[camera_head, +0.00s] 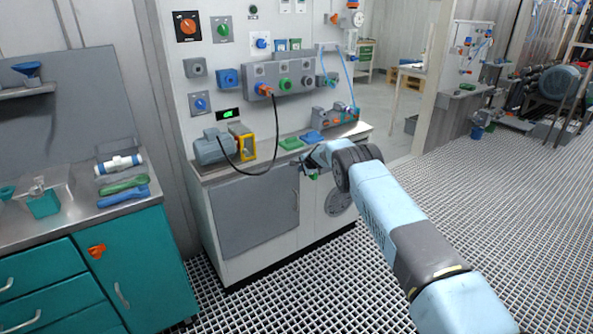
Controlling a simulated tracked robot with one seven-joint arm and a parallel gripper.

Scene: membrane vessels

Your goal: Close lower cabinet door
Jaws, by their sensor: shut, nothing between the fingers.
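The lower cabinet door (250,217) is a grey panel in the white cabinet under the workbench. It looks about flush with the front, but I cannot tell whether a small gap is left. A thin upright handle (297,199) sits near its right edge. My gripper (312,172) is at the bench's front edge, above and right of the handle, and looks shut and empty. My wrist partly hides its fingers. I cannot tell whether it touches the cabinet.
A teal cabinet (142,268) with drawers stands at the left. A motor (213,147) and a yellow frame (241,142) stand on the bench, below a panel of switches. A round vent (340,201) is right of the door. The grated floor (500,190) at right is open.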

